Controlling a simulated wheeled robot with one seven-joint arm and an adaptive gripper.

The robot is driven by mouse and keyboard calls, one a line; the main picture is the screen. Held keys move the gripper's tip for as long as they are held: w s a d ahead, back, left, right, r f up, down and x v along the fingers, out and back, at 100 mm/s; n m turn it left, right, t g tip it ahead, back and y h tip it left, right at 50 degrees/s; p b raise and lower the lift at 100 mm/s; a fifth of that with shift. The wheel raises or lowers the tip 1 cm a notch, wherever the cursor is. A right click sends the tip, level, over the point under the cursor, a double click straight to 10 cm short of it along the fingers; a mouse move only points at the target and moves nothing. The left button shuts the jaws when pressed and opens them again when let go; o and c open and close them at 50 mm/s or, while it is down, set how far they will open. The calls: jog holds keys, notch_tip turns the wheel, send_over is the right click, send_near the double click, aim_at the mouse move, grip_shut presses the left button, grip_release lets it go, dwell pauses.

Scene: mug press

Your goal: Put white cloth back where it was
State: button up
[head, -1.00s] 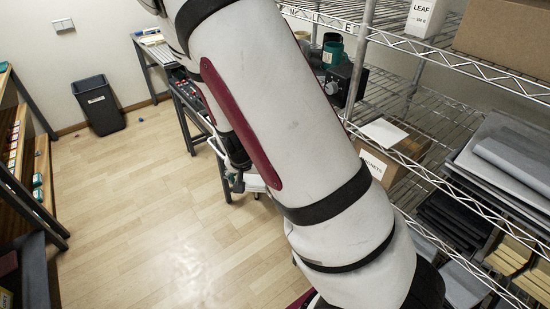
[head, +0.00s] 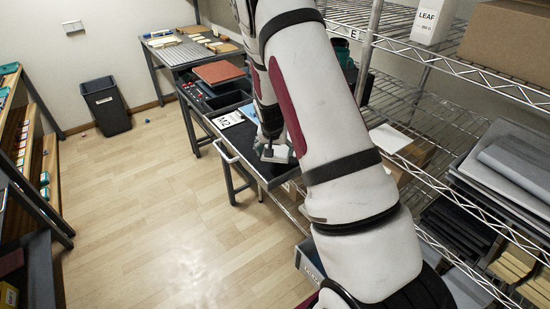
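My gripper (head: 272,150) is at the far end of my arm, low over the dark top of the cart at the centre of the head view. A small pale grey-white patch shows at its fingertips. I cannot tell whether this is cloth or part of the gripper, nor whether the fingers are open or shut. A flat white piece (head: 390,138), possibly the white cloth, lies on a cardboard box (head: 418,155) on the wire shelf right of my arm. My arm hides part of the cart and shelf.
The cart (head: 243,150) bears a white card marked M2 (head: 228,119). Behind it is a table with a red-brown board (head: 218,72) and dark trays. The wire rack (head: 470,70) with boxes and grey stacks fills the right. A black bin (head: 105,105) stands far left.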

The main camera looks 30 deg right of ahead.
aim_at(275, 158)
jog(key=shift+s+a+f, duration=0.1)
jog(key=shift+a+f, duration=0.05)
jog(key=shift+f, duration=1.5)
jog(key=shift+f, duration=0.2)
jog(key=o, duration=1.1)
